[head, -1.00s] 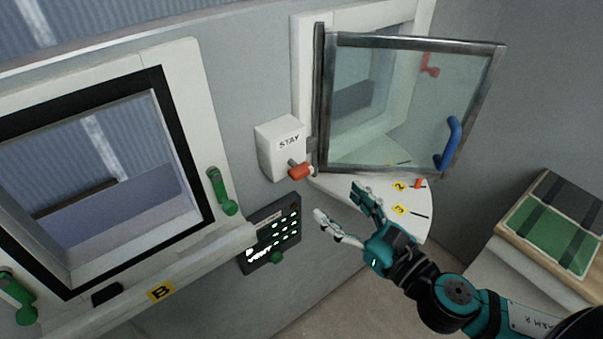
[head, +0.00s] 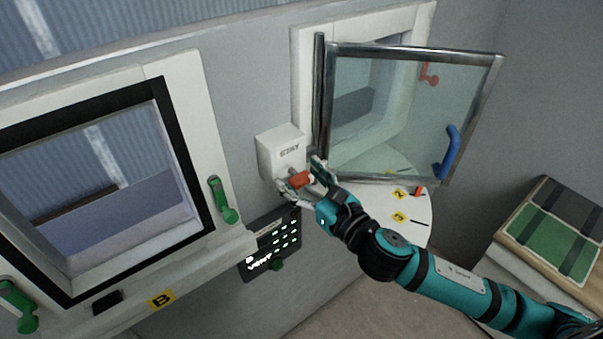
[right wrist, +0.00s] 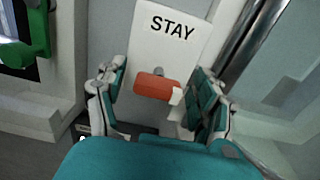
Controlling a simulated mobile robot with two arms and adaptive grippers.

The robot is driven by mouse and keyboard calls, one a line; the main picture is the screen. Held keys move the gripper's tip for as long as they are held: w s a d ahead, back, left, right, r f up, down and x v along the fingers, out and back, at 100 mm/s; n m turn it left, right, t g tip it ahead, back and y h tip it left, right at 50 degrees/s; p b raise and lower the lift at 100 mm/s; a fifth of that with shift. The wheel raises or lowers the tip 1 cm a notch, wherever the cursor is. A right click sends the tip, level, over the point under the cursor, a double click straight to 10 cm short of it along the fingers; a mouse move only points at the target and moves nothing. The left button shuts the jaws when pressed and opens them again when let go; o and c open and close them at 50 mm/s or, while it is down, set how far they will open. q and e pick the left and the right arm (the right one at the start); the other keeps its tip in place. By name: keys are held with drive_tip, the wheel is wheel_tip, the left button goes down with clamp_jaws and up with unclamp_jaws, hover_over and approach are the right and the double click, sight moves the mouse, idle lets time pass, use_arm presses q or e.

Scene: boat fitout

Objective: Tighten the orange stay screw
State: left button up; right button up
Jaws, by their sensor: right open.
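The orange stay screw (head: 301,179) sticks out from the lower front of the white box marked STAY (head: 280,151). In the right wrist view the screw (right wrist: 157,86) shows as an orange crossbar with a pale end at its right, on a short grey stem. My right gripper (head: 302,176) is open, with one finger on each side of the screw. In the right wrist view its fingers (right wrist: 160,98) stand left and right of the crossbar; the left one looks apart from it. Whether the right one touches the pale end I cannot tell. My left gripper is not in view.
A glass hatch door (head: 400,110) with a blue handle (head: 448,152) stands open to the right, above a numbered quarter plate (head: 410,215). A dark panel (head: 273,240) with lit marks is below the box. Green handles (head: 223,200) flank the left window.

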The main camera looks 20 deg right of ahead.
drive_tip(key=c, duration=1.2)
drive_tip(key=shift+o, duration=0.2)
